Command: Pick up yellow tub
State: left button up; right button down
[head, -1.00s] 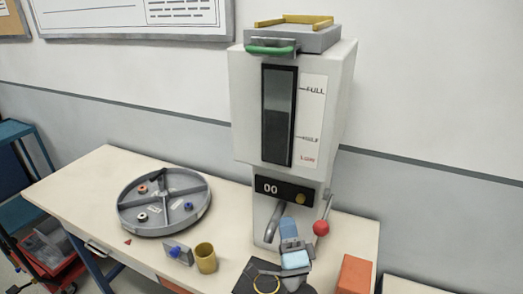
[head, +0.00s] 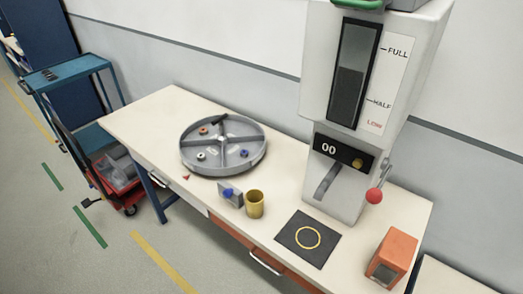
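The yellow tub (head: 255,205) stands upright on the pale workbench in the head view, with its open top showing. It is right of a small grey block with a blue knob (head: 230,194) and left of a black mat with a yellow ring (head: 307,238). Nothing holds the tub. Neither of my grippers shows in the head view.
A round grey divided tray (head: 190,165) with small coloured rings sits at the back left. A dispenser (head: 330,150) with a red-knobbed lever (head: 374,195) stands behind the mat. An orange box (head: 393,254) is at the right. The bench front (head: 140,125) is clear at far left.

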aim_at(254, 198)
jog(key=j+z, duration=0.15)
jog(key=z, duration=0.2)
jog(key=i+j+z, duration=0.1)
jog(key=z, duration=0.25)
jog(key=j+z, duration=0.4)
jog(key=j, duration=0.7)
jog(key=i+j, duration=0.05)
